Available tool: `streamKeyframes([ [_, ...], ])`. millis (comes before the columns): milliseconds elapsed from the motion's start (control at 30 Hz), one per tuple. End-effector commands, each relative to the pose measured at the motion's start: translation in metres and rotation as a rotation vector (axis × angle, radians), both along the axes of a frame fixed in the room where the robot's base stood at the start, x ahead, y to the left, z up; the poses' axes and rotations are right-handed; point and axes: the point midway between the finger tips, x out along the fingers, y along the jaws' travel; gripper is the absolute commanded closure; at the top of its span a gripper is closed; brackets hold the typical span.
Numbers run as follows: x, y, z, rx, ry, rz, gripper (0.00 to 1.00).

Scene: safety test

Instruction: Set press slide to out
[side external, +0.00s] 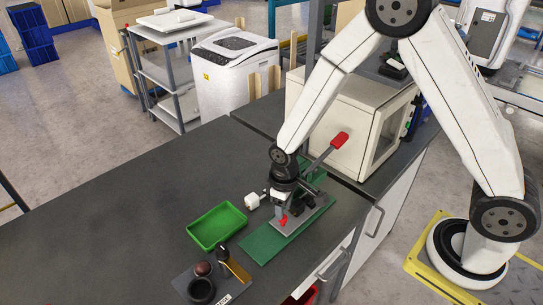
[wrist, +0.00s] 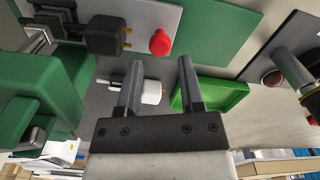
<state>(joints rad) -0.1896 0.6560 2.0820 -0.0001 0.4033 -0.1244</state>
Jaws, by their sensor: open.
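The press stands on a green base plate (side external: 268,244) near the front edge of the bench, with a grey plate on it. A long lever with a red grip (side external: 340,140) rises from the press to the upper right. A small red knob (side external: 283,221), probably the slide's, is at the plate's near end; it also shows in the wrist view (wrist: 160,42). My gripper (side external: 281,203) is over the press, close to the knob. In the wrist view my gripper (wrist: 159,62) is open and empty, with the knob ahead between the fingertip lines. Contact cannot be told. My wrist hides part of the press.
A white block with pins (side external: 252,200) and a green tray (side external: 217,228) lie left of the press. A dark mat (side external: 222,296) with a round cup and a black-knobbed tool is at the front. A cream cabinet (side external: 345,115) stands behind. The bench's left is clear.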

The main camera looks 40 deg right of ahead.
Motion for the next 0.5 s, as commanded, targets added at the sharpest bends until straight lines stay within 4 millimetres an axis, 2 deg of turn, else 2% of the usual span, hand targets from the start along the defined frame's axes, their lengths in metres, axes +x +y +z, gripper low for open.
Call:
streamKeyframes([
  [200, -0.001, 0.000, -0.022, -0.001, 0.003, 0.000, 0.52],
  [500, 0.000, 0.000, -0.035, 0.000, 0.001, 0.000, 0.52],
])
